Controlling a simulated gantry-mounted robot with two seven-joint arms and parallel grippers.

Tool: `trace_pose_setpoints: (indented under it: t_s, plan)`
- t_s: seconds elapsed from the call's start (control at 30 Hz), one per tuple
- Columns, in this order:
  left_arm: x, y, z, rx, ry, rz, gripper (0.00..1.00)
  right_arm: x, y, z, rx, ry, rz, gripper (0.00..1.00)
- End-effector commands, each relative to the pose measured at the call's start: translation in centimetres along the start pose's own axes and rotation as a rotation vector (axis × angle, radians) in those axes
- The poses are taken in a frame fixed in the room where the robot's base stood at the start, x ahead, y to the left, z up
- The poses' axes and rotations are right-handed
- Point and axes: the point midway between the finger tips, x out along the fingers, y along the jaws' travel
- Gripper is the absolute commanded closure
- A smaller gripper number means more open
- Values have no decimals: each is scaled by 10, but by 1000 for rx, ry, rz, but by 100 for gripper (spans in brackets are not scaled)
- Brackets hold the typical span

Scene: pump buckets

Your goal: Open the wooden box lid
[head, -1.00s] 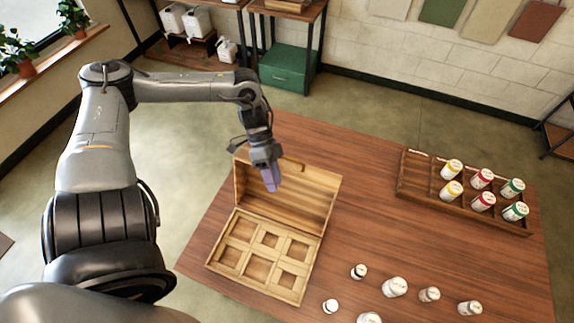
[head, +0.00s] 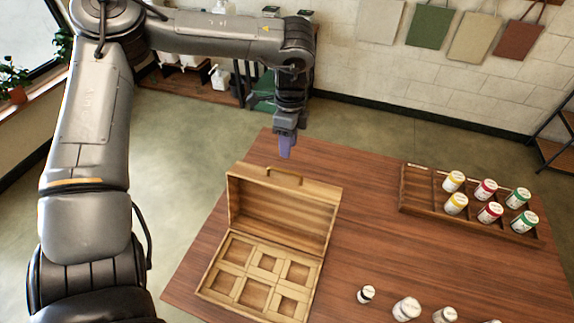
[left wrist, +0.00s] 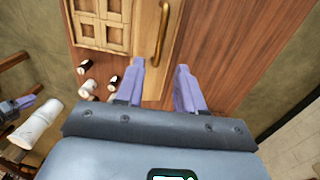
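The wooden box (head: 257,283) stands on the table with its lid (head: 280,212) raised at the back and a handle (head: 285,177) on the lid's top edge. Its divided compartments face up and look empty. In the left wrist view, the box (left wrist: 101,37) and handle (left wrist: 161,36) lie beyond my fingers. My left gripper (head: 286,148) is above and behind the lid, apart from it. The left wrist view shows its purple fingers (left wrist: 162,85) spread with nothing between them. A purple part of what seems to be my right gripper (left wrist: 18,105) shows at the left edge there.
A wooden rack (head: 470,210) with several coloured-label jars stands at the right of the table (head: 400,262). Several white bottles (head: 407,308) stand near the front. The table between box and rack is clear. Shelves (head: 185,80) stand behind.

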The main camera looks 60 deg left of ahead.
Motion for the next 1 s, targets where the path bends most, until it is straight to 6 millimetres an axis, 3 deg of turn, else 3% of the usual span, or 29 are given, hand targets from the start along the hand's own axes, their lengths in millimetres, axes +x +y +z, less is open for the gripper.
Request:
trace_pose_setpoints:
  t_s: [0.3,0.5,0.93,1.0]
  plan:
    - [52,1,1,1,-1,5,62,-6,-1,-3,5,2,-4,57]
    - [73,0,0,0,-1,2,62,-8,-2,-3,8,2,-6,57]
    - [81,0,0,0,1,0,62,-8,-1,-4,8,3,-6,57]
    - [81,0,0,0,1,1,70,-8,-1,-4,7,2,-5,57]
